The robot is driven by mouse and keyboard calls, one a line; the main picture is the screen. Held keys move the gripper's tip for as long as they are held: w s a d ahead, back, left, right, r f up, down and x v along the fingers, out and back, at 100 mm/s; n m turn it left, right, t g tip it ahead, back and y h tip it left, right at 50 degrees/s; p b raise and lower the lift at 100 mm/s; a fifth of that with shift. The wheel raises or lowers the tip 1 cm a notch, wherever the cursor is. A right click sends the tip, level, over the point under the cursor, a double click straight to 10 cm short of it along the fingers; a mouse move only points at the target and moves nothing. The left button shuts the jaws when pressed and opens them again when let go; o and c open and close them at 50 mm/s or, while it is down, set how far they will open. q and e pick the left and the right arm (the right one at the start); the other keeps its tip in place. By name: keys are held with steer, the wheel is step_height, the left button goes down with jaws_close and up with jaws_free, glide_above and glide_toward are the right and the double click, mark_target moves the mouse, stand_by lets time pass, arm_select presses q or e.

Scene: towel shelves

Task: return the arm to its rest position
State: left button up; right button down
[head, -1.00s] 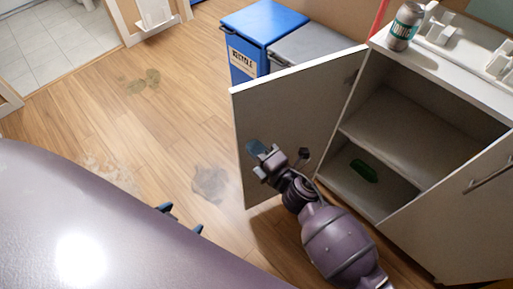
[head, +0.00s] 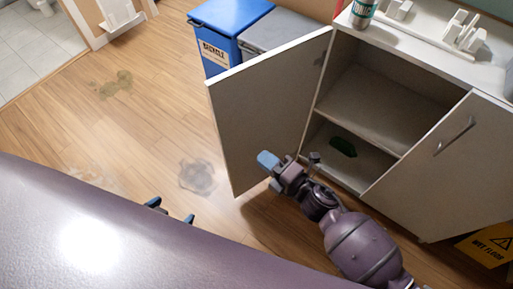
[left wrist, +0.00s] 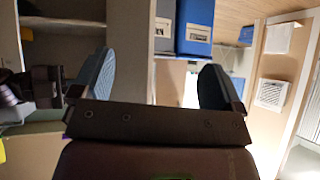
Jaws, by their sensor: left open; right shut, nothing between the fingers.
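My left gripper (head: 170,211) shows only its blue fingertips past the edge of my large purple arm link in the head view. They are apart, over bare floor. In the left wrist view its two blue fingers (left wrist: 157,78) stand wide apart with nothing between them. My right gripper (head: 272,166) is shut and empty, at the end of the purple arm from the lower right. It appears in front of the lower part of the open cabinet door (head: 262,110); whether it touches the door I cannot tell.
The white cabinet (head: 440,165) stands open on its left side, with a green item (head: 343,147) on its lower shelf. Blue (head: 225,20) and grey (head: 285,32) bins stand behind the door. A yellow wet-floor sign (head: 490,246) is at the lower right. Floor at left is open, with stains.

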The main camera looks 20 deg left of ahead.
arm_select(q)
steer(key=shift+w, duration=0.15)
arm_select(e)
steer(key=shift+s+d, duration=0.1)
steer(key=shift+d, duration=0.05)
steer(key=w+d+r+m+t+h, duration=0.4)
steer(key=w+d+r+m+t, duration=0.15)
steer(key=m, duration=0.55)
steer(key=s+d+r+m+t+h+p, duration=0.1)
steer(key=d+m+t+h+p, duration=0.15)
steer(key=d+m+h, duration=0.6)
arm_select(q)
step_height(320, 180, up, 7)
steer(key=t+p, duration=0.1)
steer(key=p, duration=0.4)
steer(key=shift+p, duration=0.4)
arm_select(e)
steer(key=s+d+f+m+g+h, duration=0.2)
steer(key=s+d+m, duration=0.3)
steer(key=s+d, duration=0.6)
steer(key=s+d+f+m+g+h, duration=0.2)
steer(key=s+d+m, duration=0.3)
steer(key=s+d, duration=0.6)
steer(key=shift+s+m, duration=0.35)
